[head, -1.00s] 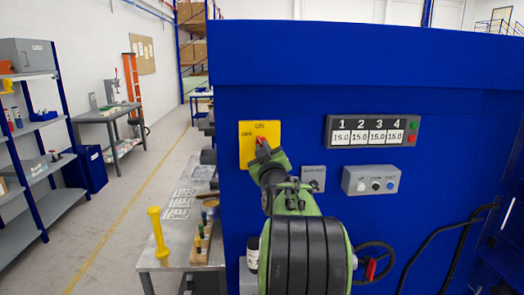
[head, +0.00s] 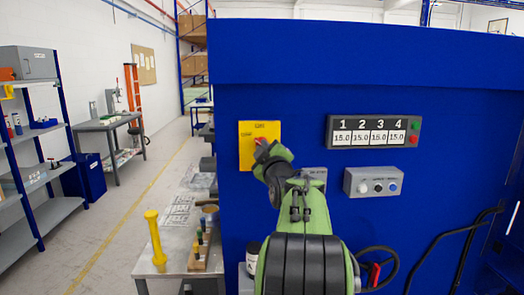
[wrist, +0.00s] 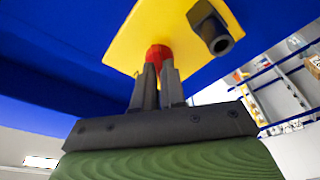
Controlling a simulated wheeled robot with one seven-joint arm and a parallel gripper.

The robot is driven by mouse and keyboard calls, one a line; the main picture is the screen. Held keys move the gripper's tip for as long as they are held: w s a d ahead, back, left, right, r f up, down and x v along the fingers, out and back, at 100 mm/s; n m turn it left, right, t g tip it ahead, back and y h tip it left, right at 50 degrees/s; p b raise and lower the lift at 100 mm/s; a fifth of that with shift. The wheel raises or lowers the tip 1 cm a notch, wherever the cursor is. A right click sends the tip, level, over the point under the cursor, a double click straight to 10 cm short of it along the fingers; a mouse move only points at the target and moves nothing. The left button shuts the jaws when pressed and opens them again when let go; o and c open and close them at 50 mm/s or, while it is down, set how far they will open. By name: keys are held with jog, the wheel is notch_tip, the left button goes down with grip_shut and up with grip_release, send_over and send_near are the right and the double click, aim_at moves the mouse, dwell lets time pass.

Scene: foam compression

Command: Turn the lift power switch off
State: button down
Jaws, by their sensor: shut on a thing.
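A yellow switch plate (head: 246,153) with small lettering is on the blue machine's front, left of centre. Its red knob (head: 260,141) is mostly covered by my gripper (head: 262,150) in the head view. In the wrist view my gripper (wrist: 157,76) has both fingertips closed on the red knob (wrist: 158,54), which stands out from the yellow plate (wrist: 150,28). A dark hollow fitting (wrist: 210,28) is on the plate beside the fingers. The knob's exact angle is hard to read.
A display panel (head: 372,142) and a grey button box (head: 373,182) are right of my arm. A small grey panel (head: 314,173) is partly behind it. A handwheel (head: 388,263) is low right. A bench (head: 175,258) with a yellow tool (head: 155,240) is left.

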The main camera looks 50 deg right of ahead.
jog(key=shift+n+b, duration=0.35)
jog(key=shift+n, duration=0.75)
jog(key=shift+n+y+b, duration=0.4)
jog(key=shift+n+b, duration=0.15)
jog(key=shift+n, duration=0.45)
jog(key=n+b, duration=0.1)
jog(key=n, duration=0.3)
jog(key=shift+r+y, duration=0.2)
jog(key=shift+y, duration=0.2)
jog(key=shift+c, duration=2.2)
grip_release()
